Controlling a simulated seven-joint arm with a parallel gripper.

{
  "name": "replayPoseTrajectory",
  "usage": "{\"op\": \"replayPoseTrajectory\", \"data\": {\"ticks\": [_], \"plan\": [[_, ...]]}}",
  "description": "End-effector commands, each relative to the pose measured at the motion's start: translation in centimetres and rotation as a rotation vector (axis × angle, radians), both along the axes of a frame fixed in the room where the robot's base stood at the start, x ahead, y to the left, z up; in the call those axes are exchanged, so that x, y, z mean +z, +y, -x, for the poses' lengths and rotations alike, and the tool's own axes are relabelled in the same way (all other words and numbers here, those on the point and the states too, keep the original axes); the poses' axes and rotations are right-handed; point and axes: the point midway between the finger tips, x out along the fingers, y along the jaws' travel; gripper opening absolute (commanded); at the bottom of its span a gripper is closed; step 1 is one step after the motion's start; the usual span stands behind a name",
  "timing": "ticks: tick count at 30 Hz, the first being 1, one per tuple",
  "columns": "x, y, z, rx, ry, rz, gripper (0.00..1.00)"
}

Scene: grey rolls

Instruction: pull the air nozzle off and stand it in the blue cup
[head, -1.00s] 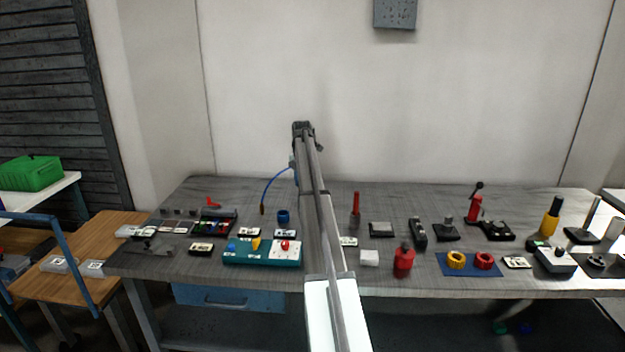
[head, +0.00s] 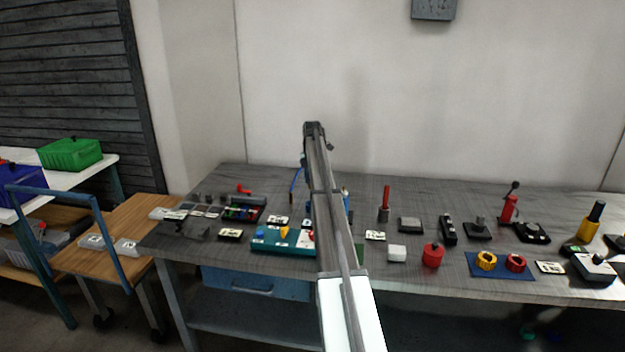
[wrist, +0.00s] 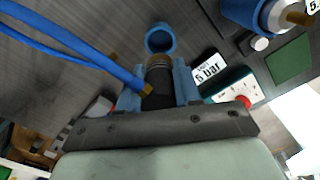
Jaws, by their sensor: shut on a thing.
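In the wrist view my gripper (wrist: 160,84) has its two blue fingers shut on a dark cylinder with a ribbed brownish end, which appears to be the air nozzle (wrist: 158,72). A blue hose (wrist: 75,43) comes in from the left, and its brass end lies by the nozzle's left side; I cannot tell whether they are joined. The open blue cup (wrist: 160,38) is just beyond the nozzle's far end in the picture. The height between them is unclear. In the head view my arm hides the gripper, nozzle and most of the cup; the hose shows beside it.
A blue and silver cylinder with a brass tip (wrist: 265,14) is at upper right in the wrist view. A "5 bar" label (wrist: 208,72) lies right of the cup. In the head view a teal panel (head: 275,243) is in front, and several items crowd the bench's right side.

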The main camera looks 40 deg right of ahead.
Motion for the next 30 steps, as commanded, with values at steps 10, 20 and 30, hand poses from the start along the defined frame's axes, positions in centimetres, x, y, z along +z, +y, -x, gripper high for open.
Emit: {"op": "replayPoseTrajectory", "data": {"ticks": [10, 20, 30], "plan": [[-1.8, 0.0, 0.1, 0.0, 0.001, -0.001, 0.0], [-4.5, 0.0, 0.0, 0.0, 0.001, -0.001, 0.0], [-5.6, 0.0, 0.0, 0.0, -0.001, 0.0, 0.0]]}}
